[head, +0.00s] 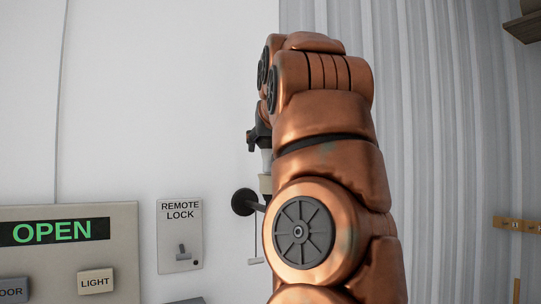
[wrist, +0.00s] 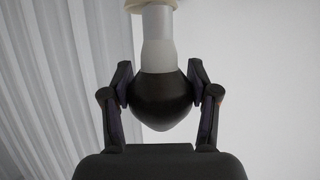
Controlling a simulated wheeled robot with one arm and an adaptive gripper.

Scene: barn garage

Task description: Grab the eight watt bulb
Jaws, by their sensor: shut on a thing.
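My gripper (wrist: 163,92) is shut on the dark band, one finger on each side. The neck still meets a cream socket (wrist: 150,5) at the top edge of that view. In the head view my gripper (head: 255,136) is mostly hidden behind my arm, above the pale bulb (head: 266,160) and the socket (head: 264,184). No wattage marking is readable.
A round black wall mount (head: 243,202) carries the socket, with a pull cord (head: 254,245) below. A REMOTE LOCK switch plate (head: 180,236) and a panel with an OPEN display (head: 54,231) are at the lower left. Corrugated wall (head: 435,120) fills the right.

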